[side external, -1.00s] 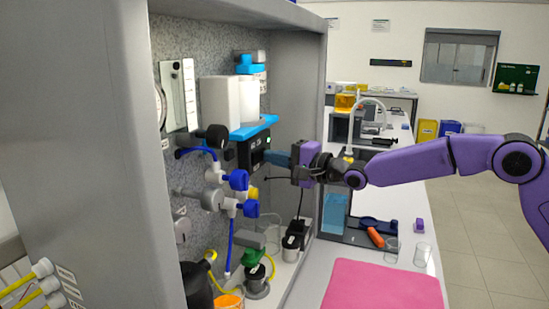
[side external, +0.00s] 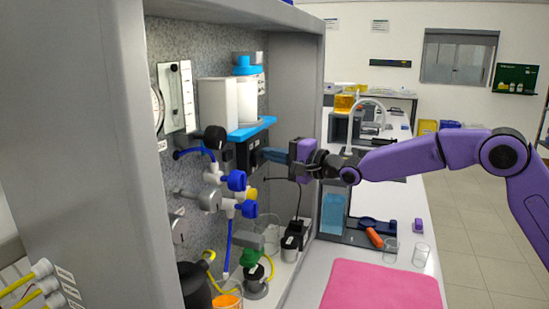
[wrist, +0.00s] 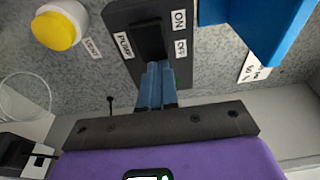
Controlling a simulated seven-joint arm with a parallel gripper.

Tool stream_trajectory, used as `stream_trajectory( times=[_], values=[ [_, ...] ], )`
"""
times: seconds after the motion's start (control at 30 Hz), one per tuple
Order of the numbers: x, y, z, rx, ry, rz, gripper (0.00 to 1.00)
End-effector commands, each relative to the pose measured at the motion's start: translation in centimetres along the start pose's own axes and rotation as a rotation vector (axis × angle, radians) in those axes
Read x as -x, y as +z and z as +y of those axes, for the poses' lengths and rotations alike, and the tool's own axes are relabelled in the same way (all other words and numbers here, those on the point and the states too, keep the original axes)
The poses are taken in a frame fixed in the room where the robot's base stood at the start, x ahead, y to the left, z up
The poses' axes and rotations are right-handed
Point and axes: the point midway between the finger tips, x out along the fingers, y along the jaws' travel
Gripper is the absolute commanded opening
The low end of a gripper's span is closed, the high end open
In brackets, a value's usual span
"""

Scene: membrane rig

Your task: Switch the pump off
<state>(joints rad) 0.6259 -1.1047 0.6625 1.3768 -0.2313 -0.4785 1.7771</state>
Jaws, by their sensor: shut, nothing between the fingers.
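The pump switch panel (wrist: 124,22) is a black plate on the speckled back wall, labelled PUMP, ON and OFF. Its black rocker (wrist: 150,42) lies just beyond my fingertips in the wrist view. My gripper (wrist: 156,68) is shut and empty, its blue fingers together at the panel's lower part, near the OFF label (wrist: 181,48). A bit of green shows beside the fingers. The fingers cover part of the panel, and I cannot tell whether they touch it. In the side view my gripper (side external: 264,153) is right at the dark panel (side external: 244,154), below a blue shelf.
A yellow button (wrist: 55,30) labelled VENT is near the panel. The blue shelf (side external: 252,129) carries white containers above. Blue-handled valves (side external: 237,180) are to the left. Below stand a green-topped vessel (side external: 250,257) and an orange-filled beaker (side external: 228,296). A pink mat (side external: 383,287) lies on the bench.

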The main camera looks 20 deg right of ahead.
Motion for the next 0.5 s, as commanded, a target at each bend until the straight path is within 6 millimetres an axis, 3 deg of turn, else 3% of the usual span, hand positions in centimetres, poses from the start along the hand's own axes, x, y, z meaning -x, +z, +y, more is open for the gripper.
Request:
stream_trajectory(
  times=[0.03, 0.5],
  values=[
    [-0.50, 0.79, 0.12, -0.002, -0.001, -0.010, 0.00],
    [-0.16, 0.86, 0.11, -0.001, 0.000, -0.014, 0.00]
  ],
)
